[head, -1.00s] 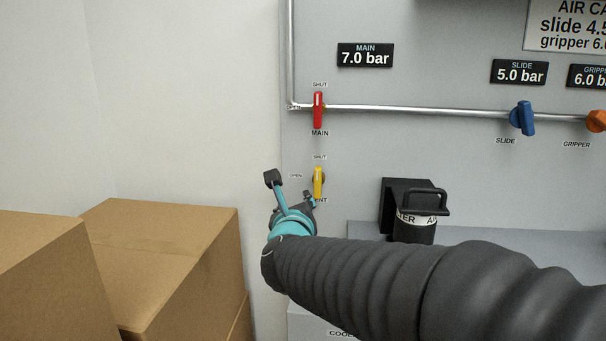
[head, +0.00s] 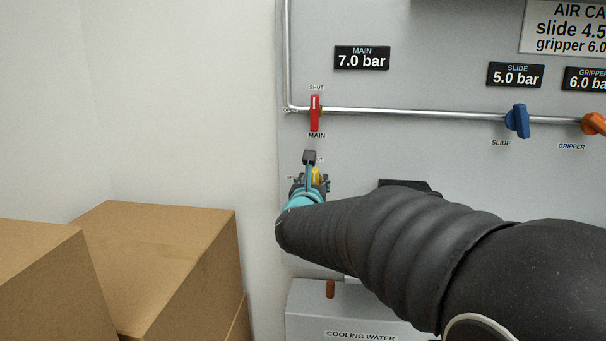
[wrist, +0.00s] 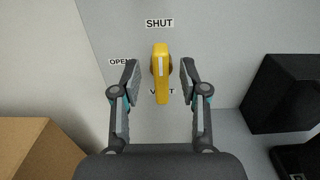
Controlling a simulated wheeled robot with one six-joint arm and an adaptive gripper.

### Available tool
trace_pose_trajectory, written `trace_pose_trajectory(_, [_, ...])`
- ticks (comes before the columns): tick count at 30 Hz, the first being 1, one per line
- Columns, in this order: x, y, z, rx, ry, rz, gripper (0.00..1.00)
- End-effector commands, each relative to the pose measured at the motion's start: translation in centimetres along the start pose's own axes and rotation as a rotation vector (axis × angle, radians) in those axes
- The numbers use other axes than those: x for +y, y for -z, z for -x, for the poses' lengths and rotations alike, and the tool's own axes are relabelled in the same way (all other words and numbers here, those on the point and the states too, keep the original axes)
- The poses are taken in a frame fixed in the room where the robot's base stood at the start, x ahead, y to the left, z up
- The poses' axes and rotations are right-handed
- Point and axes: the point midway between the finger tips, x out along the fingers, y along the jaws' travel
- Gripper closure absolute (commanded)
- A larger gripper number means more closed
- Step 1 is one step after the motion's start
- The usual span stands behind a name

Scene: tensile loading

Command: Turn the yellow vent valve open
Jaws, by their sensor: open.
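The yellow vent valve handle (wrist: 161,75) stands upright on the grey panel in the wrist view, its upper end below the SHUT label (wrist: 159,23). The OPEN label (wrist: 120,62) is to its left, and the VENT label is partly hidden behind the handle. My gripper (wrist: 160,80) is open, with one finger on each side of the handle and a visible gap on both sides.
The red MAIN valve handle (head: 314,113) is upright just above my gripper. A metal pipe (head: 420,112) runs right to the blue SLIDE valve (head: 518,121) and orange GRIPPER valve (head: 594,124). Cardboard boxes (head: 160,260) stand at left. A black block (wrist: 285,90) is right of my gripper.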

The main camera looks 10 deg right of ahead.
Motion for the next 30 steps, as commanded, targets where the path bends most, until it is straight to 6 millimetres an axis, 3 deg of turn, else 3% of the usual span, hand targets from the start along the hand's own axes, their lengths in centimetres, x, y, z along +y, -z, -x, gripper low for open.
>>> trace_pose_trajectory(3, [-0.1,-0.1,-1.9,0.001,0.002,0.001,0.56])
trace_pose_trajectory(9, [0.1,-0.1,-3.7,0.0,-0.001,-0.001,0.56])
trace_pose_trajectory(20, [0.1,0.0,-4.1,0.0,-0.002,0.0,0.56])
trace_pose_trajectory(26, [0.1,0.0,-4.1,0.0,-0.003,0.0,1.0])
trace_pose_trajectory(29, [0.2,0.0,-4.1,0.0,-0.003,0.0,1.0])
trace_pose_trajectory(30, [1.3,0.0,-3.7,-0.001,-0.006,0.0,1.0])
